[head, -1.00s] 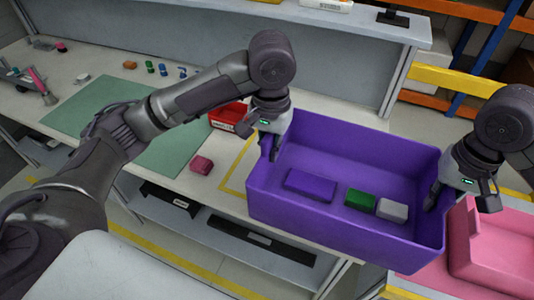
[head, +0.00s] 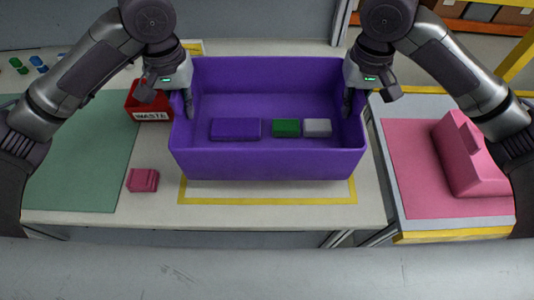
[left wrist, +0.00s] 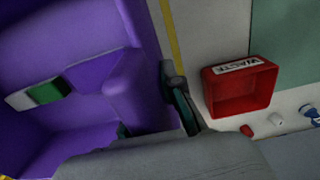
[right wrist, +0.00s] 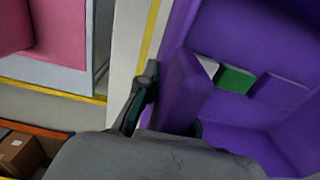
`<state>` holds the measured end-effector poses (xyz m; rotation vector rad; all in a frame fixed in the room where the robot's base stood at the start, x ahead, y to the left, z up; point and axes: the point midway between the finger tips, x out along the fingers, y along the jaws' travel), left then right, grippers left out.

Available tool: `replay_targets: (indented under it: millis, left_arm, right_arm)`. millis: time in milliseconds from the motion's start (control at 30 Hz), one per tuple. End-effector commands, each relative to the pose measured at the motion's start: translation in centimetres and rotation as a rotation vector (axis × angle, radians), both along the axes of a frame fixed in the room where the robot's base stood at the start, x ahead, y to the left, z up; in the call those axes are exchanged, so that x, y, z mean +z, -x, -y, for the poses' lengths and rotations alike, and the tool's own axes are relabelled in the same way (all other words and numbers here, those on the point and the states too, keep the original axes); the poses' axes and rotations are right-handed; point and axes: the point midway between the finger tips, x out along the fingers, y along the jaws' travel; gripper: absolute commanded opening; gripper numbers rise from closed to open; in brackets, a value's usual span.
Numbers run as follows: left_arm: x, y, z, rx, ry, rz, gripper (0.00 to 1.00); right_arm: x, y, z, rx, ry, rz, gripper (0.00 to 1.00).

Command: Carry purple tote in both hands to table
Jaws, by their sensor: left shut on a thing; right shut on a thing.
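The purple tote (head: 270,166) is level in the head view, over the yellow-outlined area of the table (head: 365,207). I cannot tell whether its base touches the table. Inside lie a purple block (head: 235,129), a green block (head: 286,127) and a light grey block (head: 317,127). My left gripper (head: 187,103) is shut on the tote's left wall, and my right gripper (head: 348,103) is shut on its right wall. The tote wall also shows beside the finger in the left wrist view (left wrist: 140,90) and the right wrist view (right wrist: 183,90).
A red waste bin (head: 151,115) stands just left of the tote. A pink block (head: 143,180) lies nearer the front edge. A green mat (head: 90,165) covers the table's left. At right, a separate surface holds a pink mat (head: 420,180) and a pink part (head: 470,165).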

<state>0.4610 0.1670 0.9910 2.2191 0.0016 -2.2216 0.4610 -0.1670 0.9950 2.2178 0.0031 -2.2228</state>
Motion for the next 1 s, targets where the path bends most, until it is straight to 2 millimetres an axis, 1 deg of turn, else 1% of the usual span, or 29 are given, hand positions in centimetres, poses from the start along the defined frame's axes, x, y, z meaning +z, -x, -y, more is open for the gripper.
replay_targets:
  millis: [33,367,567,767,1000]
  left_arm:
    - [-0.7,-0.1,-0.4,0.007,-0.007,0.001,0.0]
    - [-0.5,-0.1,-0.4,0.008,-0.007,0.001,0.0]
    - [-0.9,-0.1,-0.4,0.008,-0.007,0.0,0.0]
    - [-1.8,-0.1,-0.4,0.008,-0.007,0.0,0.0]
    - [-3.6,-0.1,-0.4,0.008,-0.008,0.0,0.0]
  right_arm:
    - [-0.7,-0.1,0.4,-0.008,0.007,0.001,0.0]
    - [-0.5,-0.1,0.4,-0.008,0.007,0.001,0.0]
    - [-0.9,-0.1,0.4,-0.008,0.007,0.001,0.0]
    - [-1.8,-0.1,0.4,-0.008,0.007,0.001,0.0]
    - [-3.6,-0.1,0.4,-0.008,0.007,0.001,0.0]
